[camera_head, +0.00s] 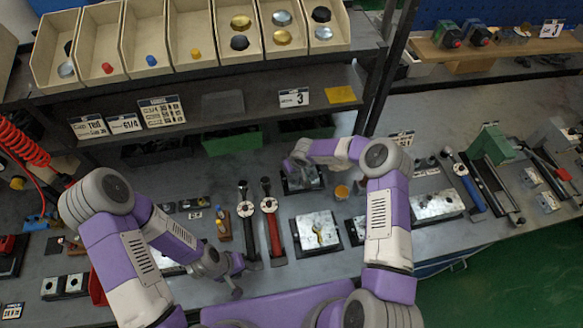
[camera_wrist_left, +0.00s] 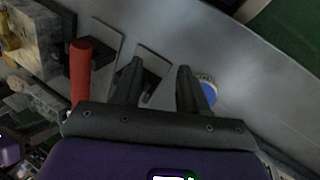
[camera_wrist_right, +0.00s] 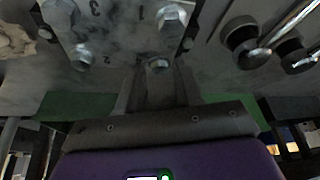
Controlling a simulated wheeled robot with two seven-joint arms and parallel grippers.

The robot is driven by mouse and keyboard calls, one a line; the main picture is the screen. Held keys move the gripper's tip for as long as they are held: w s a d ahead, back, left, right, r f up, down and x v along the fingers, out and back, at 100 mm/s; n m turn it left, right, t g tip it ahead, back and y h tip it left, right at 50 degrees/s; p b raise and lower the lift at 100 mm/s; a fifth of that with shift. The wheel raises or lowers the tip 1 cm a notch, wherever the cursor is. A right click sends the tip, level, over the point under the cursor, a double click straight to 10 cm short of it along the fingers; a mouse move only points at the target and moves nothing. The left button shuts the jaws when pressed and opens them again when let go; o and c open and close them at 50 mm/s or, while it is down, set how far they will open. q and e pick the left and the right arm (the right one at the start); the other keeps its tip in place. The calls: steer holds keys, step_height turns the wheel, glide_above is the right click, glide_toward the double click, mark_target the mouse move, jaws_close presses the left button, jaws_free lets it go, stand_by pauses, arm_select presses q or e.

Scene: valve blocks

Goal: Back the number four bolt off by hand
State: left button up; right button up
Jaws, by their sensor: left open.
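A grey metal block (camera_wrist_right: 120,35) with several hex bolts fills the top of the right wrist view. The marks 3 and 1 show on its face; I cannot read a 4. One bolt (camera_wrist_right: 158,65) sits at the near edge, between or just beyond the fingertips of my right gripper (camera_wrist_right: 158,76), which looks open; contact is unclear. Other bolts are at the upper right (camera_wrist_right: 172,17), upper left (camera_wrist_right: 60,12) and lower left (camera_wrist_right: 82,58). In the head view the block (camera_head: 303,180) is partly hidden below my right gripper (camera_head: 298,158). My left gripper (camera_wrist_left: 160,72) is open and empty, low over the bench front.
Black-handled and red-handled torque wrenches (camera_head: 271,225) lie left of a plate with a brass fitting (camera_head: 318,233). An orange-topped cup (camera_head: 342,191) stands close right of the block. A shelf (camera_head: 215,85) with parts bins overhangs the bench back. A blue-handled tool (camera_head: 462,175) lies right.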

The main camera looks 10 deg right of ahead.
steer(key=shift+o, duration=1.1)
steer(key=v, duration=0.7)
steer(key=shift+r+p, duration=0.25)
steer(key=shift+p, duration=0.2)
